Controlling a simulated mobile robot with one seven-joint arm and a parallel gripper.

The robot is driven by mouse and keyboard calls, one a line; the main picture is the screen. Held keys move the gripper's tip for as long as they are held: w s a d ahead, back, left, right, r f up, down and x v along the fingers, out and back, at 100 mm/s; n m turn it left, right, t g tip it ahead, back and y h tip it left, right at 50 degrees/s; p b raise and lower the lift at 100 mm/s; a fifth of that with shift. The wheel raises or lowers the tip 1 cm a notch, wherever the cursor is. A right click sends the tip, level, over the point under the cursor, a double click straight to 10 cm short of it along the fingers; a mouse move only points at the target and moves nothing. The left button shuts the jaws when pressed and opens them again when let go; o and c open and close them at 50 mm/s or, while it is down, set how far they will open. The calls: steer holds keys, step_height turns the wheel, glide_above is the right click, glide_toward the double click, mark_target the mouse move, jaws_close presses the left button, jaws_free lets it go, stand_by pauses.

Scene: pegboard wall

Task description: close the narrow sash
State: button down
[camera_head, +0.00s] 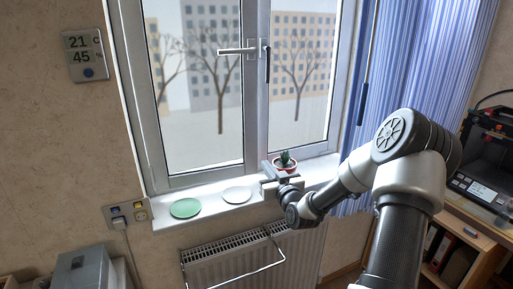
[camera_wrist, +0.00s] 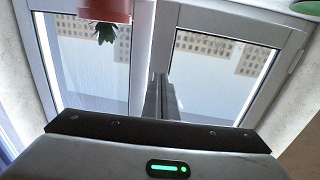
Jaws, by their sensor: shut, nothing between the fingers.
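The window has a wide left sash (camera_head: 200,90) and a narrow right sash (camera_head: 303,75). The narrow sash looks flush or nearly so with its frame; I cannot tell whether it is slightly ajar. A dark handle (camera_head: 267,65) on the narrow sash hangs down, and a white handle (camera_head: 237,50) on the wide sash lies level. My gripper (camera_head: 267,168) is low at the sill, in front of the middle of the window, below both handles. In the wrist view its fingers (camera_wrist: 161,80) are together and empty, with the window behind them upside down.
A potted cactus (camera_head: 285,163) in a red pot stands on the sill right beside my gripper. A white plate (camera_head: 237,194) and a green plate (camera_head: 185,208) lie on the sill to the left. A radiator (camera_head: 245,258) is below; a blue curtain (camera_head: 420,70) hangs at the right.

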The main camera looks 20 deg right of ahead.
mark_target(252, 146)
steer(key=w, duration=0.4)
steer(key=w+p, duration=0.1)
steer(key=w, duration=0.8)
steer(key=shift+w+d, duration=0.35)
steer(key=shift+w, duration=0.05)
